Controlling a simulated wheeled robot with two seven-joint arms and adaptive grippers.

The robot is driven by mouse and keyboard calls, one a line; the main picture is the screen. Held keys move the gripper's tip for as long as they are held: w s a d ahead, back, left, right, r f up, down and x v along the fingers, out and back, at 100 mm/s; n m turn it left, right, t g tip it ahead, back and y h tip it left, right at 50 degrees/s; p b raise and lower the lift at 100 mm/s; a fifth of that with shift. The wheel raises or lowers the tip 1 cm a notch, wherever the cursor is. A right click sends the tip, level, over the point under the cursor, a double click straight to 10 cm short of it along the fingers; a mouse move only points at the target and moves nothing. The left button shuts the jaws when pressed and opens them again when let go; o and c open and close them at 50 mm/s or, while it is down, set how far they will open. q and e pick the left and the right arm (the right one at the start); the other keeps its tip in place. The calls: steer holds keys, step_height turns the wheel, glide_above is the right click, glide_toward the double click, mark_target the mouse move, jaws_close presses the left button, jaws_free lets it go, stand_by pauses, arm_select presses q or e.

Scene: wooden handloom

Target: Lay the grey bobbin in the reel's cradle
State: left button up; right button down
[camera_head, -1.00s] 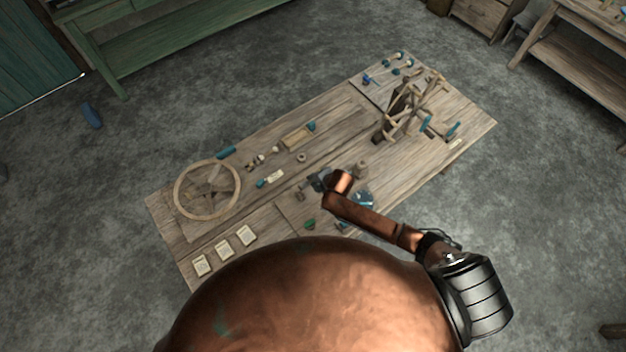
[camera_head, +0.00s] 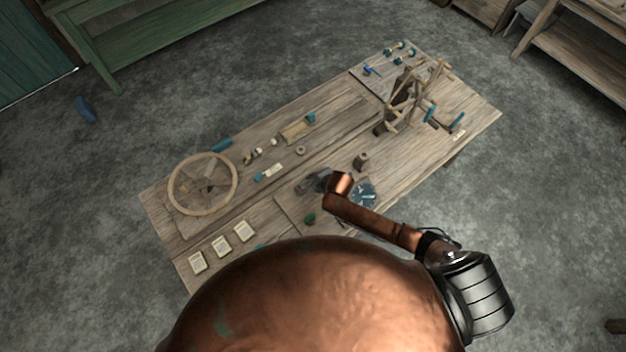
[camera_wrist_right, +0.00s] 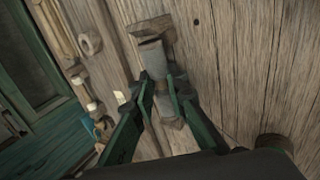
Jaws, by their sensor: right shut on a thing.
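My right gripper (camera_head: 312,183) is over the middle of the wooden table, toward its near side. In the right wrist view its two dark green fingers (camera_wrist_right: 162,92) are closed on the grey bobbin (camera_wrist_right: 153,60). The bobbin's grey barrel sticks out beyond the fingertips, with a wooden piece (camera_wrist_right: 150,27) at its far end. I cannot tell its height above the table. A wooden frame with crossed bars (camera_head: 410,100), perhaps the reel, stands at the table's right end, well away from the gripper. I cannot make out its cradle. My left gripper is not in view.
A spoked wheel (camera_head: 203,184) is at the table's left. Pale cards (camera_head: 221,246) lie near the front left edge. A small brown block (camera_head: 361,161) and a dark blue round dish (camera_head: 363,194) are right of the gripper. A small tray (camera_head: 297,131) lies behind it.

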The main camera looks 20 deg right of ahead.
steer(key=c, duration=1.8)
jaws_free()
steer(key=v, duration=1.2)
steer(key=shift+s, duration=0.1)
